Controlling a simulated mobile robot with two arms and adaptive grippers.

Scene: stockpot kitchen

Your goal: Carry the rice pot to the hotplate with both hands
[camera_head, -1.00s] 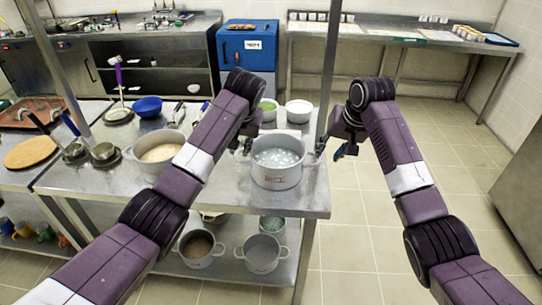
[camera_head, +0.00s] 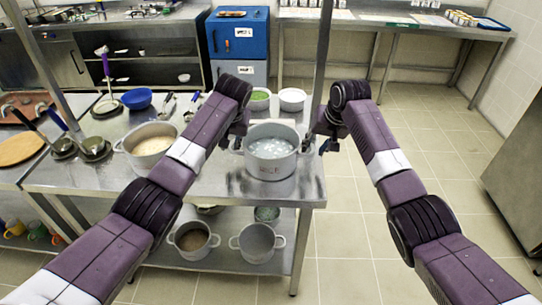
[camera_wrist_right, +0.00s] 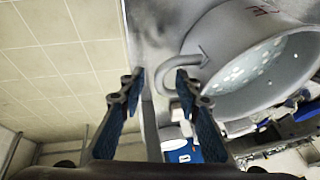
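The rice pot (camera_head: 271,165), grey and marked RICE, stands upright on the steel table with pale, watery contents. My left gripper (camera_head: 234,138) is at its left handle; the fingers are small and partly hidden by the arm, so I cannot tell if they hold it. My right gripper (camera_head: 322,144) is beside the right handle. In the right wrist view my right gripper (camera_wrist_right: 158,80) is open, with the pot's handle (camera_wrist_right: 172,72) near its right fingertip and nothing gripped. The rice pot (camera_wrist_right: 245,65) fills the upper right there. I cannot make out the hotplate.
A post (camera_head: 323,55) rises behind the right gripper. Open floor (camera_head: 400,140) lies to the right.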

